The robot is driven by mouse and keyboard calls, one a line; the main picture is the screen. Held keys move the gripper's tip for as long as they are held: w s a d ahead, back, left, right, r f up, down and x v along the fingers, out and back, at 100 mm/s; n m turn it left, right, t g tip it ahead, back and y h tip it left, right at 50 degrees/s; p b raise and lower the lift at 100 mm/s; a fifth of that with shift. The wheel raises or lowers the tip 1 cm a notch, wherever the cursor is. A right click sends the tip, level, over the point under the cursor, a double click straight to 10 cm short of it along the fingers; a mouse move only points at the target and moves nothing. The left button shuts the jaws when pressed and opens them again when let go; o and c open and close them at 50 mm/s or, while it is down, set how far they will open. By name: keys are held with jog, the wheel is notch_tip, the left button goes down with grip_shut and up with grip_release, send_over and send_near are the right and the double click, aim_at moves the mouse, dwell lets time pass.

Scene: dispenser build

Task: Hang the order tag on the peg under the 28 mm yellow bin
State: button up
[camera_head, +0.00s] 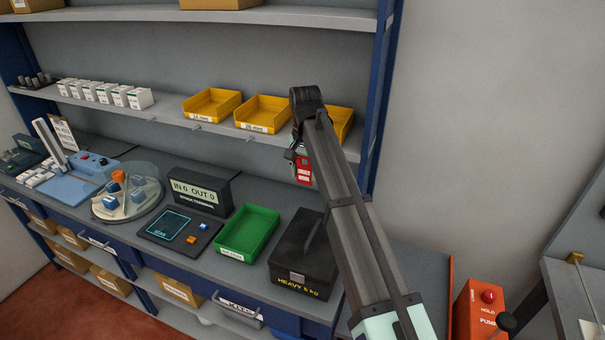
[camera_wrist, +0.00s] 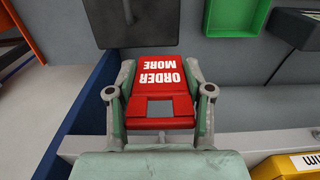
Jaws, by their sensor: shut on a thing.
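The red order tag (camera_head: 304,172) hangs from my gripper (camera_head: 297,152) in front of the shelf edge, right of the middle yellow bin. In the wrist view the tag (camera_wrist: 158,80) reads "ORDER MORE" and sits between the two fingers of my gripper (camera_wrist: 160,97), which is shut on it. The middle yellow bin (camera_head: 262,113) has a small label that seems to read 28 mm. A thin peg (camera_head: 250,140) sticks out from the shelf edge under it. A yellow bin (camera_wrist: 285,168) shows at the wrist view's lower right, its label partly cut off.
Another yellow bin (camera_head: 211,104) stands to the left; a third (camera_head: 341,121) is partly hidden by my arm. More pegs line the shelf edge. Below are a green tray (camera_head: 247,232), a black box (camera_head: 303,262) marked heavy and a counter display (camera_head: 197,191). A blue upright (camera_head: 379,100) bounds the shelf's right.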

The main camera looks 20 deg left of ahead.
jog(key=w+f, duration=0.1)
jog(key=w, duration=0.6)
jog(key=shift+f, duration=0.2)
dwell(0.6)
jog(key=shift+w, duration=0.1)
dwell(0.5)
jog(key=o, duration=1)
